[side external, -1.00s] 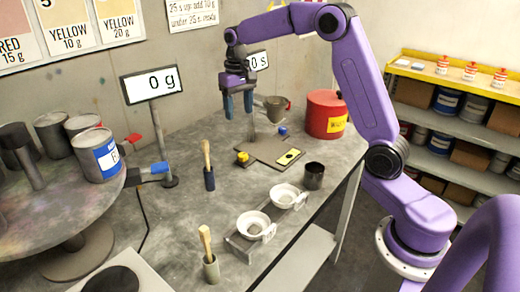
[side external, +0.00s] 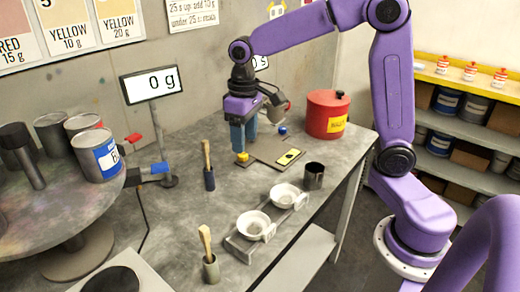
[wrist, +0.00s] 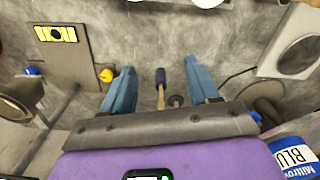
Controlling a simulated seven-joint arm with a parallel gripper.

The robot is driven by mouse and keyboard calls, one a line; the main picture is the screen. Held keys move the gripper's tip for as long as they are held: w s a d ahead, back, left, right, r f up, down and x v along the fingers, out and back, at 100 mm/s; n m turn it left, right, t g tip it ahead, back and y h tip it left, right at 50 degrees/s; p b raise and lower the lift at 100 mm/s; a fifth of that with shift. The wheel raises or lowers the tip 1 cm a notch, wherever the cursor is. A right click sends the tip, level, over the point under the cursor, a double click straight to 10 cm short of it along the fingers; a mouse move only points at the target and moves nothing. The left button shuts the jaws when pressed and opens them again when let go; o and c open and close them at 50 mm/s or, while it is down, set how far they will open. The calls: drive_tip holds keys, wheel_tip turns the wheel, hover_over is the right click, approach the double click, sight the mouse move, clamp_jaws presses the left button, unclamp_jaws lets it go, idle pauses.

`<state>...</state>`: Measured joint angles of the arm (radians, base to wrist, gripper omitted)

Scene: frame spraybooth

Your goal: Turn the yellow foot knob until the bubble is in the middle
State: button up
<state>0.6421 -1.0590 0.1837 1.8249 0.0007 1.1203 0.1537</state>
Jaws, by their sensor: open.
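The yellow foot knob (side external: 242,157) sits at the left corner of a flat brown plate (side external: 262,149). In the wrist view the yellow knob (wrist: 106,75) lies just outside the left finger, not between the fingers. My gripper (side external: 243,145) is open and empty, pointing down close above the knob in the side view; its blue fingers also show in the wrist view (wrist: 162,85). The yellow level vial (side external: 288,157) is on the plate. In the wrist view the vial (wrist: 55,33) shows a dark round spot near its middle; I cannot tell clearly whether this is the bubble.
A blue knob (side external: 282,130) sits at the plate's back edge. A red can (side external: 326,114) is to the right, a dark cup (side external: 313,176) in front. Brushes in holders (side external: 208,166) stand left of the plate.

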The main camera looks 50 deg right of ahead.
drive_tip(key=s+a+n, duration=0.2)
drive_tip(key=s, duration=0.4)
drive_tip(key=shift+s+f, duration=0.25)
drive_tip(key=shift+a, duration=0.1)
drive_tip(key=s+d+f+n, duration=0.1)
drive_tip(key=s+f+n, duration=0.1)
drive_tip(key=s, duration=0.7)
drive_tip(key=s+d+f+n, duration=0.1)
drive_tip(key=s+n, duration=0.4)
drive_tip(key=s, duration=0.4)
drive_tip(key=shift+s+d+f+n, duration=0.25)
drive_tip(key=shift+s+f+n, duration=0.05)
drive_tip(key=shift+s+f, duration=0.1)
